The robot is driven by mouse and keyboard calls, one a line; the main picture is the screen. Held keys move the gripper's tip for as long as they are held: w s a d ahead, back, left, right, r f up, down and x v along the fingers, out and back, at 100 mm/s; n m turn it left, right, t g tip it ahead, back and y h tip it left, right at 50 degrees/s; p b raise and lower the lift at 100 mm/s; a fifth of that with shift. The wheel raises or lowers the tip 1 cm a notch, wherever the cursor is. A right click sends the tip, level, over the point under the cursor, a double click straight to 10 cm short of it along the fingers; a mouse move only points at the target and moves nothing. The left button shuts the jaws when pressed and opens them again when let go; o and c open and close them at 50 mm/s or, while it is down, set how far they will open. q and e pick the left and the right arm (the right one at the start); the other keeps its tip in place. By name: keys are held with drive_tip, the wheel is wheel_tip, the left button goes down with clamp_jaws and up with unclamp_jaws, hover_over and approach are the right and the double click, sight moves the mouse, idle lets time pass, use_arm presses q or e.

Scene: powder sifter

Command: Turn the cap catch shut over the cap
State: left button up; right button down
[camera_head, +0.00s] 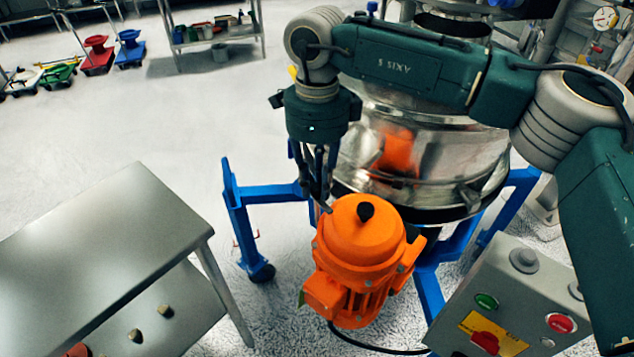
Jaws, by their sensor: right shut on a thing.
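The orange motor (355,262) stands at the centre in front of the steel sifter, with a rounded cover on top. A small black round piece (366,211), which may be the cap, sits on that cover. My right gripper (323,205) points down from its dark green wrist, with its fingertips at the upper left edge of the motor's cover. It is shut on a small dark part there, which may be the cap catch; the fingers mostly hide it. A short gap separates the fingertips from the black piece. My left gripper is out of view.
The shiny sifter drum (430,150) stands on a blue frame (262,195) behind the motor. A grey control box (510,290) with buttons is at the lower right. A steel table (110,240) is at the left. Open floor lies at the upper left.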

sight(316, 184)
drive_tip(key=shift+w+r, duration=0.15)
drive_tip(key=shift+r, duration=0.05)
idle(0.3)
drive_tip(key=c, duration=1.6)
unclamp_jaws()
drive_tip(key=shift+a, duration=0.1)
drive_tip(key=shift+o, duration=0.2)
drive_tip(key=shift+f, duration=0.1)
wheel_tip(316, 184, up, 12)
